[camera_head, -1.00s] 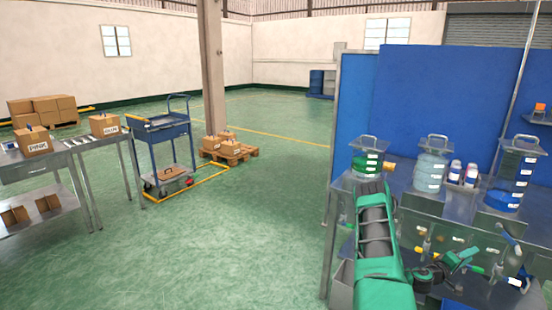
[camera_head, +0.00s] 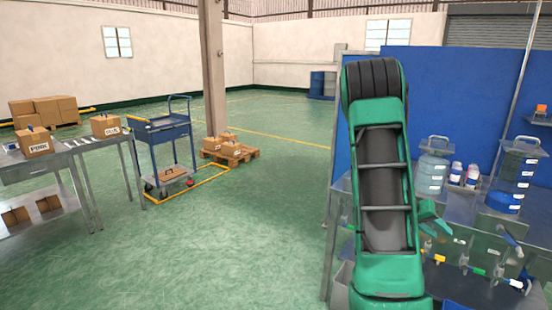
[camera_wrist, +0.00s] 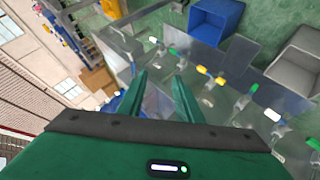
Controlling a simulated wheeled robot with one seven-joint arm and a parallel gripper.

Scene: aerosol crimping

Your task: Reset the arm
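Beyond the fingers is the clear panel with several coloured taps, tilted in the picture; one yellow tap (camera_wrist: 208,75) is to the right of the fingers. The fingers appear apart from the taps.
The metal workbench (camera_head: 341,215) carries clear tanks, such as a blue one (camera_head: 432,172) and a dark-blue one (camera_head: 510,185). A blue partition (camera_head: 450,100) stands behind. A blue bin (camera_wrist: 215,20) and a grey bin (camera_wrist: 297,62) show below. Open green floor (camera_head: 240,230) lies left, before a blue cart (camera_head: 160,130).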

